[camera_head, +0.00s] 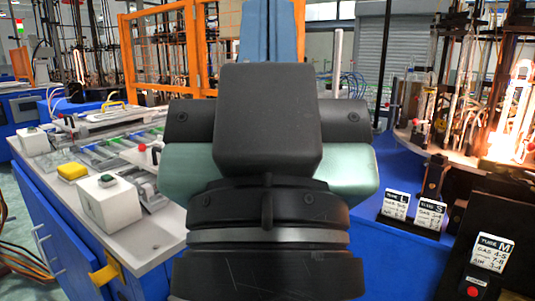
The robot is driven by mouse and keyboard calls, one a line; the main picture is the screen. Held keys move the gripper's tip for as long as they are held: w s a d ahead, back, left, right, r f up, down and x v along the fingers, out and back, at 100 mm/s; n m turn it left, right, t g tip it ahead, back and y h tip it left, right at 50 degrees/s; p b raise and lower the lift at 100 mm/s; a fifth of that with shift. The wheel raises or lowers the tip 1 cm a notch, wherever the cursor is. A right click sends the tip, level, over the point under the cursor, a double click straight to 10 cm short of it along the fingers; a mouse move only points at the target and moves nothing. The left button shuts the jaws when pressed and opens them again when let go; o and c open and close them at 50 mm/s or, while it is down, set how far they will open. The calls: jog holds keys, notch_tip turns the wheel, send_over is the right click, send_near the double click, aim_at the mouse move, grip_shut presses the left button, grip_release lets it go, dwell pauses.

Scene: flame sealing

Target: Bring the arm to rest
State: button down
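My own arm fills the middle of the camera_head view, with dark links, a silver ring and a pale green part. It stands upright, close to the camera. My gripper and its fingers do not show, so I cannot see whether it holds anything. The arm hides much of what lies straight ahead.
A white-topped bench (128,238) with a blue cabinet stands at left, carrying a yellow block (72,171) and a white button box (105,203). At right, a blue surface (395,262) bears tube signs (492,252) near a glowing flame machine (510,140). An orange fence (158,50) stands behind.

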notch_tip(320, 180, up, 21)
jog(key=p, duration=1.8)
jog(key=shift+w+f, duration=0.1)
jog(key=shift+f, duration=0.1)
